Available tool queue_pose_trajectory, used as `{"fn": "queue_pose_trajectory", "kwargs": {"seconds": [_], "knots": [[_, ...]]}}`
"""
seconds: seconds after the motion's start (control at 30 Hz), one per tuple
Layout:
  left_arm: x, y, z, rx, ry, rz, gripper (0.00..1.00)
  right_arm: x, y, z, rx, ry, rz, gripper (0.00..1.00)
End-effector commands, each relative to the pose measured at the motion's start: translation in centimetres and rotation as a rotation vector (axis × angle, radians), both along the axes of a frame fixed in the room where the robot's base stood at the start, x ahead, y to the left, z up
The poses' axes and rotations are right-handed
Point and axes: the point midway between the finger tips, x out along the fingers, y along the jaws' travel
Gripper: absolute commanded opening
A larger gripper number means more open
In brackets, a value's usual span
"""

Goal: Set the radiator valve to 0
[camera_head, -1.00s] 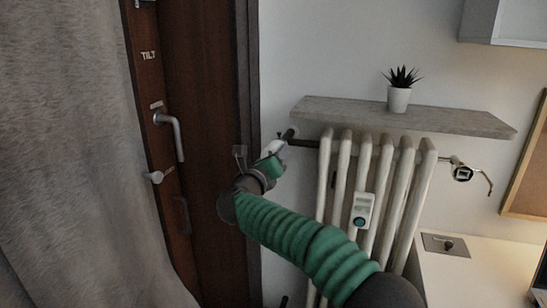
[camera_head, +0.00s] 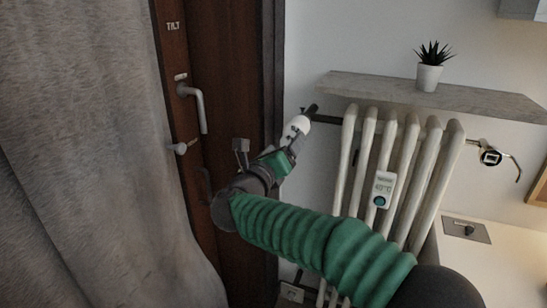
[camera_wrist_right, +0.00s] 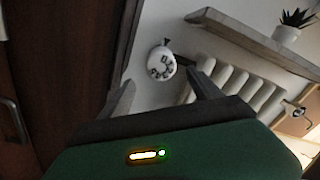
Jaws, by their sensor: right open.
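The white round radiator valve knob (camera_head: 299,125) sits at the upper left end of the radiator (camera_head: 400,165), on a dark pipe. In the right wrist view the knob (camera_wrist_right: 161,64) shows dark markings on its face, too small to read surely. My right gripper (camera_wrist_right: 163,90) is open, with one finger on each side of the knob in that picture and the knob beyond the fingertips. In the head view the right gripper (camera_head: 289,145) is just below and left of the knob, partly overlapping it. I cannot tell whether they touch. My left gripper is not in view.
A grey shelf (camera_head: 450,97) with a potted plant (camera_head: 429,77) hangs above the radiator. A thermometer (camera_head: 383,190) is on the radiator front. A brown door (camera_head: 240,100) with a handle (camera_head: 197,107) and a grey curtain (camera_head: 90,150) are at left.

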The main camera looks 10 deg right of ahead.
Motion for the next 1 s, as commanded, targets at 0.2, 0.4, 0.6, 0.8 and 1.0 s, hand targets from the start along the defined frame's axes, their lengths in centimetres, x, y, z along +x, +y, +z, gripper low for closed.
{"fn": "queue_pose_trajectory", "kwargs": {"seconds": [0.2, 0.4, 0.6, 0.8, 1.0], "knots": [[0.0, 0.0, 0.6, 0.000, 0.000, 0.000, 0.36, -4.4, 3.1, 0.0, -0.001, 0.001, 0.002, 0.73], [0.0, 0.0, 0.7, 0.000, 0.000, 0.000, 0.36, -5.8, 4.0, -0.2, 0.001, 0.002, 0.000, 0.73], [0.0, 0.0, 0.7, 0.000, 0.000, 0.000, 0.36, -5.8, 4.0, -0.2, 0.001, 0.002, 0.000, 0.73], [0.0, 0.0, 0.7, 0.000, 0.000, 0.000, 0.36, -4.3, 5.1, -1.1, -0.229, 0.092, 0.139, 0.73], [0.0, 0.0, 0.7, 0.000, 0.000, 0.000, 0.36, -5.3, 7.3, -13.9, -1.164, 0.581, 0.687, 0.73]]}}
